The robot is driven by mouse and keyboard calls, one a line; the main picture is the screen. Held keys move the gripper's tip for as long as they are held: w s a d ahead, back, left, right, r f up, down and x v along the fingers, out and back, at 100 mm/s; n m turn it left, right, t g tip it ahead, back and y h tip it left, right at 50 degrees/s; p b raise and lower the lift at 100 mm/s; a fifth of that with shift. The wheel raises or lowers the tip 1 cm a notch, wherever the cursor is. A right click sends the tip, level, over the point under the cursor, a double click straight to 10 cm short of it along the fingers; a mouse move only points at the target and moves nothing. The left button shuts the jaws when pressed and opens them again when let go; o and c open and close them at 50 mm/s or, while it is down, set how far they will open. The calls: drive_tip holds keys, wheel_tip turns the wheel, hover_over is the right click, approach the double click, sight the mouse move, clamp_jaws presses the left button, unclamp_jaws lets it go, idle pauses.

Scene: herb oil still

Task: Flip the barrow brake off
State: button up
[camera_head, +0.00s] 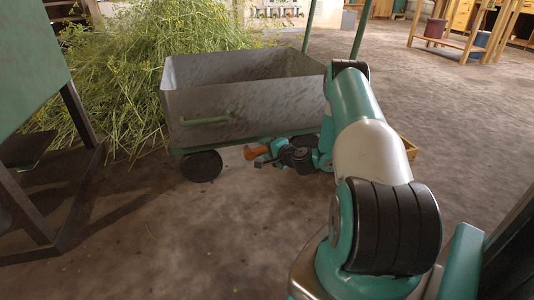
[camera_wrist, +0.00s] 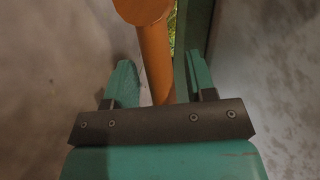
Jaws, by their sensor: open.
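The barrow (camera_head: 240,105) is a grey metal tub on a green frame with dark wheels. Its brake lever (camera_head: 254,152) is orange and sticks out low at the near side, right of the near wheel. In the wrist view the lever (camera_wrist: 155,60) is an orange bar with a rounded end at the top. My gripper (camera_head: 263,156) is low at the barrow's side, at the lever. In the wrist view my gripper (camera_wrist: 159,68) is open, with the bar showing between its two teal fingers. I cannot tell whether a finger touches it. The lever's base is hidden.
A green handle (camera_head: 205,121) is on the tub's near face, above my gripper. Cut herbs (camera_head: 125,80) are heaped behind and left of the barrow. A dark-legged green stand (camera_head: 80,125) is at left. The floor (camera_head: 170,245) in front is clear.

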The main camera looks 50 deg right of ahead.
drive_tip(key=shift+w, duration=0.2)
drive_tip(key=shift+c, duration=0.5)
clamp_jaws()
drive_tip(key=shift+r+p, duration=0.35)
drive_tip(key=shift+p, duration=0.4)
drive_tip(key=shift+a+r+n+p, duration=0.1)
drive_tip(key=shift+r+n+p, duration=0.1)
drive_tip(key=shift+n+p, duration=0.45)
drive_tip(key=shift+f+g, duration=0.2)
drive_tip(key=shift+g, duration=0.1)
drive_tip(key=shift+o, duration=0.5)
unclamp_jaws()
